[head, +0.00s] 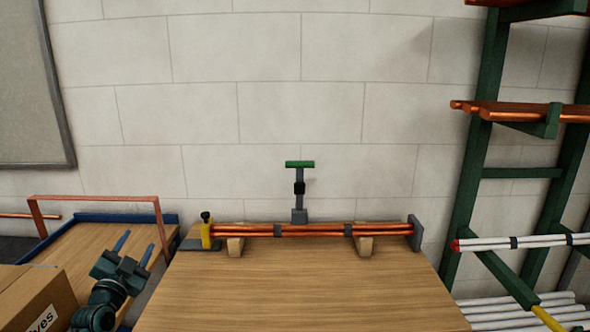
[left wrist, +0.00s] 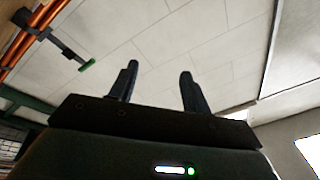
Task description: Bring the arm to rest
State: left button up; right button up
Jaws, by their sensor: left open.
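My left gripper (head: 134,247) is at the lower left in the head view, pointing up, above the left part of the benches. Its two blue-grey fingers are apart with nothing between them. The left wrist view shows the same open, empty fingers (left wrist: 158,85) against the pale wall and ceiling. My right gripper is in neither view.
A wooden bench (head: 300,295) holds copper pipes (head: 325,231) on wooden blocks, between a yellow clamp (head: 206,232) and a grey end plate (head: 416,232). A cardboard box (head: 30,295) is left of my gripper. A bent copper pipe (head: 95,197) stands behind it. A green rack (head: 470,170) stands right.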

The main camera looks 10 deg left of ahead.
pick_arm(q)
jog(key=s+d+f+m+g+h, duration=0.25)
jog(key=s+d+f+h, duration=0.2)
jog(key=d+f, duration=0.55)
jog(key=s+d+f+g+h, duration=0.1)
jog(key=s+d+f+g, duration=0.2)
jog(key=s+d+f, duration=0.4)
jog(key=s+d+f+g+h, duration=0.1)
jog(key=s+d+f+g, duration=0.1)
jog(key=s+d, duration=0.55)
jog(key=s+d+f+g+h, duration=0.25)
jog(key=s+d+f, duration=0.25)
jog(key=s, duration=0.5)
jog(key=w+d+r+n+y, duration=0.1)
jog(key=w+d+n, duration=0.1)
jog(key=d+n, duration=0.3)
jog(key=shift+d+r+t+p, duration=0.3)
jog(key=shift+d+r+p, duration=0.15)
jog(key=shift+d, duration=0.75)
